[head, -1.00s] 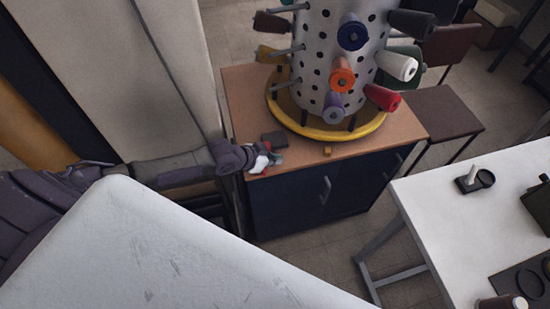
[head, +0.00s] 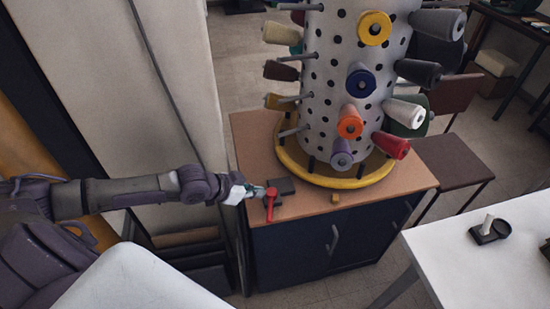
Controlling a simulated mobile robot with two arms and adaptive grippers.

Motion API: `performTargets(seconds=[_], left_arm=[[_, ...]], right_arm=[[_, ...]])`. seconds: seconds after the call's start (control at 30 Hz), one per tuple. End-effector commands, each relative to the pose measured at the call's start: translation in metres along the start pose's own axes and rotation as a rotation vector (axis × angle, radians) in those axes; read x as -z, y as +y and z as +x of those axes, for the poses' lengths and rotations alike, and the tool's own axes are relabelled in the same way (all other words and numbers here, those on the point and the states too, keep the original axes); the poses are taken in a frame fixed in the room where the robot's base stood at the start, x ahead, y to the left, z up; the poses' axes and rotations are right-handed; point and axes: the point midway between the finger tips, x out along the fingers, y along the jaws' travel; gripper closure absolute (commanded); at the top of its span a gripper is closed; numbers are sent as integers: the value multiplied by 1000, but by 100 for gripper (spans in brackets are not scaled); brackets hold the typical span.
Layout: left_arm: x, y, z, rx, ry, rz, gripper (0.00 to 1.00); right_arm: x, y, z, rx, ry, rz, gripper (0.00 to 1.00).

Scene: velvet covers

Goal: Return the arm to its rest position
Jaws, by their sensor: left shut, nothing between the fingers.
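My left arm comes in from the left and is stretched out to the right. My left gripper (head: 262,192) is shut and empty at the left front of the wooden cabinet top (head: 300,207), beside a small dark block (head: 281,186). A red piece (head: 270,204) shows right at the fingertips; I cannot tell whether it lies on the cabinet or belongs to the gripper. My right gripper is not in view.
A white perforated drum (head: 333,75) with several colored spools stands on a round yellow base (head: 352,181) on the cabinet. A tall pale panel (head: 115,80) stands behind the arm.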

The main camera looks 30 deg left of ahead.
Motion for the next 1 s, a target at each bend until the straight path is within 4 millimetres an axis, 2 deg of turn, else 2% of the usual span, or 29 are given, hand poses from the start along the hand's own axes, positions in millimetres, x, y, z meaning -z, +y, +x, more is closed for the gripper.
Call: performTargets(seconds=[0.17,0.27,0.37,0.47,0.5,0.6,0.73,1.0], left_arm=[[0,1,0,-1,0,0,100],[-3,15,4,-18,-9,3,100],[-8,51,13,-56,-32,16,100],[-17,110,18,-99,-72,33,100],[-19,133,17,-103,-89,37,100],[-24,169,7,-78,-141,27,100],[-34,186,-13,-12,-215,-17,100],[-64,191,-58,119,-376,-149,100]], right_arm=[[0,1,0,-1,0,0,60],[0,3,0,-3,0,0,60],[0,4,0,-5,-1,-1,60],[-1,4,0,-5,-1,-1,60],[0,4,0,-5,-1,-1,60],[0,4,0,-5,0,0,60],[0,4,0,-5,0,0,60],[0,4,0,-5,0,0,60]])
